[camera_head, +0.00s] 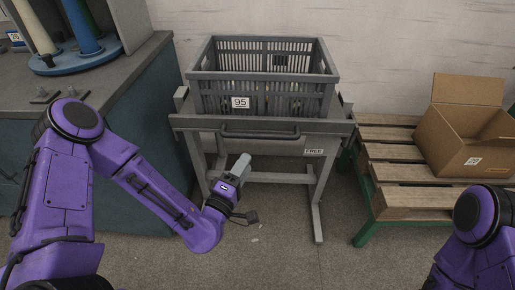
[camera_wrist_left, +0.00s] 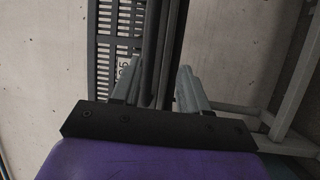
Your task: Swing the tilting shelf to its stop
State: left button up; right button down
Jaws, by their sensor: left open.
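The tilting shelf (camera_head: 333,127) is a grey tray top on a legged stand, with a dark handle bar (camera_head: 258,133) along its front edge. The shelf looks about level and carries a grey slotted crate. My left gripper (camera_head: 240,163) is just below and left of the handle's middle, in front of the stand. In the left wrist view the open fingers (camera_wrist_left: 158,78) point toward the dark handle bar (camera_wrist_left: 152,45), which shows between them. I cannot tell whether they touch it. My right gripper is out of view.
The crate (camera_head: 212,95) bears a label 95. A pallet (camera_head: 395,170) with an open cardboard box (camera_head: 450,140) stands at the right. A workbench (camera_head: 150,65) stands at the left. The floor in front is clear.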

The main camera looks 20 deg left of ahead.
aim_at(258, 138)
pick_arm(q)
jog(key=w+r, duration=0.1)
jog(key=w, duration=0.2)
jog(key=w+r+p, duration=0.1)
jog(key=w, duration=0.3)
jog(key=w+d, duration=0.1)
jog(key=w, duration=0.2)
jog(key=shift+w+r+p, duration=0.25)
jog(key=shift+r+p, duration=0.15)
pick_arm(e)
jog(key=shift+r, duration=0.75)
pick_arm(q)
jog(key=shift+c, duration=0.2)
